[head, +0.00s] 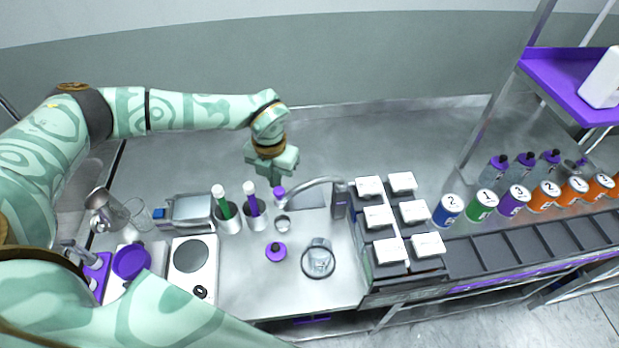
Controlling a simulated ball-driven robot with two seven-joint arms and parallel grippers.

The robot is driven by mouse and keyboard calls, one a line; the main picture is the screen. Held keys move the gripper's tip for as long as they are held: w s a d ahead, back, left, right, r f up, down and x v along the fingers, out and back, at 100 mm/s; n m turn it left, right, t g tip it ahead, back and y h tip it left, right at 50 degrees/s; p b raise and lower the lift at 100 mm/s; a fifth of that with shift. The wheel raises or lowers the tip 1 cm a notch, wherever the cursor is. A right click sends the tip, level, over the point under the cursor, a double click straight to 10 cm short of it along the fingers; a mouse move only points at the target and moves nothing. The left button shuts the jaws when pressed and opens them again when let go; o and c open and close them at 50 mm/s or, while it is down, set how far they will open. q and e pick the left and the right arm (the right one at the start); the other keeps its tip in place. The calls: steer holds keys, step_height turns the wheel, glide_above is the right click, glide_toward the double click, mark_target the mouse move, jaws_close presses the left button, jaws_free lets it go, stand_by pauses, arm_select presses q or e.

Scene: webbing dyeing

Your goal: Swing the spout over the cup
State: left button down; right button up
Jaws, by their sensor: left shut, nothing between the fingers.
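A curved grey metal spout (312,184) arches left from a dark upright post (340,200) at the middle of the bench. Its free end hangs at the left, by a small grey metal cup-like piece (283,223); whether they touch is not clear. My left gripper (278,183) points down, shut and empty, just behind the spout's free end. A purple piece (279,193) shows right at its fingertips; contact cannot be told. My right gripper is out of view.
Two holders (229,222) with green and purple sticks stand left of the spout. A purple-topped piece (276,251) sits left of the clear vessel. White-lidded boxes (390,251) crowd the right, beyond them numbered cans (483,204). A hotplate (191,254) is at left.

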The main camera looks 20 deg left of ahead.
mark_target(279, 194)
arm_select(q)
steer(key=shift+s+d+p, duration=0.6)
steer(key=shift+s+d, duration=0.05)
steer(key=shift+s, duration=0.2)
steer(key=shift+s+d+r+p, duration=0.1)
steer(key=shift+s+d+p, duration=0.4)
steer(key=shift+s+d, duration=0.3)
steer(key=shift+s, duration=0.05)
steer(key=shift+s+d+p, duration=0.55)
steer(key=shift+s+d, duration=0.15)
steer(key=shift+d, duration=0.25)
